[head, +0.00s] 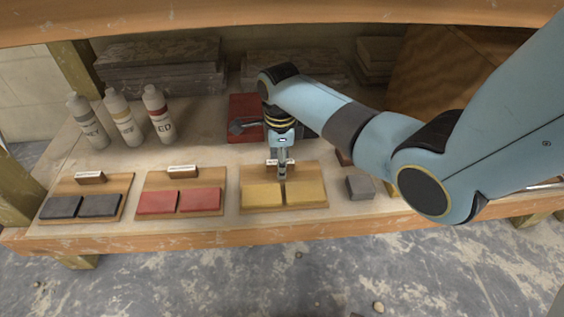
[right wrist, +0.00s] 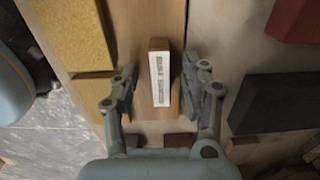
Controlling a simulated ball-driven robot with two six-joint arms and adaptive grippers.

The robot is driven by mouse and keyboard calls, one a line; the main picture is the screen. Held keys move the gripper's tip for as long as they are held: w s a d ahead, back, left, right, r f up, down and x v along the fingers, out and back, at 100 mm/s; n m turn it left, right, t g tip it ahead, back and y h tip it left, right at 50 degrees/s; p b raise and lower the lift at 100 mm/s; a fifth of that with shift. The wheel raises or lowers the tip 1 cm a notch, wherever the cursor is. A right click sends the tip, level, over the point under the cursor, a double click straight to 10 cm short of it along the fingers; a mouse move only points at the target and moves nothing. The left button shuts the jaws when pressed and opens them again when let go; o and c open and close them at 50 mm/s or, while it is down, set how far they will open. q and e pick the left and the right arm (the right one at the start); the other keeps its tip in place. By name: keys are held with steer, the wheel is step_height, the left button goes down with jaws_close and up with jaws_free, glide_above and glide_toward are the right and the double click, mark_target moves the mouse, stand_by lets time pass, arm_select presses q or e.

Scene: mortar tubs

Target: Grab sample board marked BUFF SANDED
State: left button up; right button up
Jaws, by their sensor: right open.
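The sample board (head: 312,172) is a wooden plank with two buff-yellow samples (head: 262,195) and a small upright label block at its back. In the right wrist view the board (right wrist: 155,22) runs up the picture, and its block bears a white label (right wrist: 158,80); the blurred print seems to read BUFF SANDED. My right gripper (head: 283,172) is over the back middle of this board, pointing down. In the right wrist view its open fingers (right wrist: 158,82) stand on either side of the label block, with gaps showing. My left gripper is not in view.
Boards with red samples (head: 158,202) and dark grey samples (head: 60,207) lie to the left. Three bottles (head: 124,121) stand behind them. A loose grey block (head: 360,187) sits right of the buff board. A shelf edge (head: 200,25) crosses above.

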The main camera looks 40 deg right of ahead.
jaws_close()
steer(key=shift+r, duration=0.2)
stand_by(0.4)
